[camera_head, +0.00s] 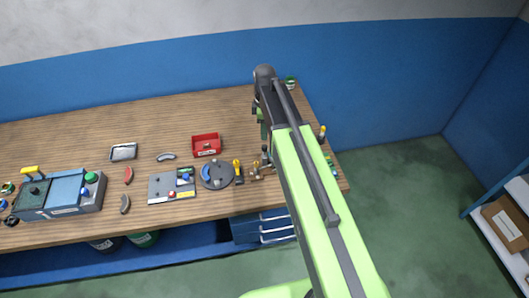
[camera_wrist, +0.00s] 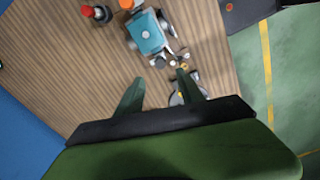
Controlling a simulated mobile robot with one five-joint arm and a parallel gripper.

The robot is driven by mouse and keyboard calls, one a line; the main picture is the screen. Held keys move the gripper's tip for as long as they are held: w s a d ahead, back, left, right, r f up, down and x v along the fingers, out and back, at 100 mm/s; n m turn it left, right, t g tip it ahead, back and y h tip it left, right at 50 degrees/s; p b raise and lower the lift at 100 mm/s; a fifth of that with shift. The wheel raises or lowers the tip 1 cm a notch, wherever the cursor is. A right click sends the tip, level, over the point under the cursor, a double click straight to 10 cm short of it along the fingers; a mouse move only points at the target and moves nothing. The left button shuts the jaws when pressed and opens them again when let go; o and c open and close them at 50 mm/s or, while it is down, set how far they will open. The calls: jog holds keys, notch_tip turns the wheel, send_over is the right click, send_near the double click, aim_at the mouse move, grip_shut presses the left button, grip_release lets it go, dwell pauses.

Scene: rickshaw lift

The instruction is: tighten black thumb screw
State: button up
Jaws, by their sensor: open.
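My gripper (camera_wrist: 158,88) is open and empty in the wrist view, its two dark green fingers apart over the wooden bench (camera_wrist: 75,85). No black thumb screw can be made out for certain. A teal block with metal fittings (camera_wrist: 147,33) lies past the fingertips. A grey round part (camera_wrist: 178,99) is partly hidden behind the right finger. In the head view my arm covers part of the bench's right end. A small black knob-like part (camera_head: 11,221) is at the far left of the bench, too small to identify.
The bench also holds a red bin (camera_head: 206,145), a grey disc fixture (camera_head: 217,175), a grey plate (camera_head: 171,188), a blue machine (camera_head: 66,190) and a metal tray (camera_head: 123,152). A red-topped part (camera_wrist: 96,12) is near the teal block. The bench's back strip is mostly clear.

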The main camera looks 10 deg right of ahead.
aim_at(265, 146)
notch_tip(265, 146, down, 9)
jog(key=b, duration=0.7)
jog(key=shift+f+b, duration=0.1)
jog(key=shift+b, duration=0.2)
grip_shut()
jog(key=shift+d, duration=0.15)
